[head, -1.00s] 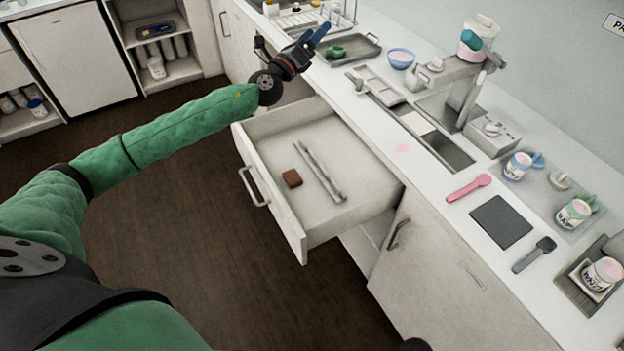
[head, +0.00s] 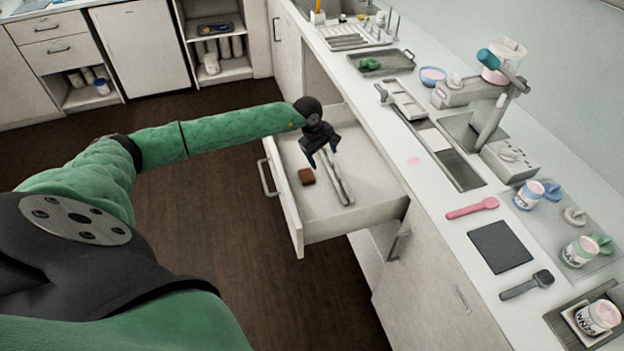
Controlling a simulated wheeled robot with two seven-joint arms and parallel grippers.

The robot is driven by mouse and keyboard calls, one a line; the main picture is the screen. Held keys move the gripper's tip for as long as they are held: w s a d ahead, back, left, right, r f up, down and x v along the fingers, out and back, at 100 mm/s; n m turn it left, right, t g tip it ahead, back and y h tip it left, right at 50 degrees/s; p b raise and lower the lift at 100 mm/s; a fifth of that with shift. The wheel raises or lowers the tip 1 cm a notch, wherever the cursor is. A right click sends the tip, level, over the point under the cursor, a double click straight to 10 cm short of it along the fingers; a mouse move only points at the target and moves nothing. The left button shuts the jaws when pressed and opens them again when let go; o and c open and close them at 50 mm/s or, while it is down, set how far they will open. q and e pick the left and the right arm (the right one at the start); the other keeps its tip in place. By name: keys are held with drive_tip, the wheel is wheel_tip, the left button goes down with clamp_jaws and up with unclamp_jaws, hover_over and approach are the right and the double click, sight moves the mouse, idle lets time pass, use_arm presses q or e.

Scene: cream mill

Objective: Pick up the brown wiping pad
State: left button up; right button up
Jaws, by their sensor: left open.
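The brown wiping pad (head: 306,177) lies in the open drawer (head: 318,226), near its front panel. It is a small brown block. My left gripper (head: 322,160) is open and empty and points down over the drawer. Its fingertips are up and to the right of the pad in the picture, apart from it. A pair of metal tongs (head: 338,185) lies in the drawer just right of the pad, partly behind the gripper. My right gripper does not show.
The drawer walls and front panel stand around the pad. The counter (head: 420,185) runs along the right with a pink spoon (head: 472,208), a dark mat (head: 499,246), a dark scoop (head: 527,284) and several tubs. The floor left of the drawer is clear.

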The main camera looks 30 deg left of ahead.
sight(308, 177)
use_arm(q)
drive_tip(key=s+a+m+g+y, duration=0.1)
drive_tip(key=s, duration=0.1)
drive_tip(key=s+a+f+m+g+y, duration=0.1)
drive_tip(key=s+a, duration=0.1)
drive_tip(key=shift+a+m, duration=0.25)
drive_tip(key=shift+m, duration=0.15)
drive_tip(key=shift+r+m, duration=0.1)
drive_tip(key=shift+m, duration=0.2)
drive_tip(key=shift+d, duration=0.1)
drive_tip(key=shift+f+p, duration=0.65)
drive_tip(key=shift+f, duration=0.7)
wheel_tip(308, 177, down, 3)
drive_tip(key=p, duration=0.2)
drive_tip(key=shift+f+p, duration=0.2)
drive_tip(key=shift+p, duration=0.2)
drive_tip(key=shift+w+f, duration=0.1)
drive_tip(key=shift+f, duration=0.75)
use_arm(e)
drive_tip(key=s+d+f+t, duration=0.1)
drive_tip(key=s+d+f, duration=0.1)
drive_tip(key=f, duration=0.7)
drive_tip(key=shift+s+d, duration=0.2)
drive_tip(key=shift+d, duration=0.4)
use_arm(q)
drive_tip(key=c, duration=1.1)
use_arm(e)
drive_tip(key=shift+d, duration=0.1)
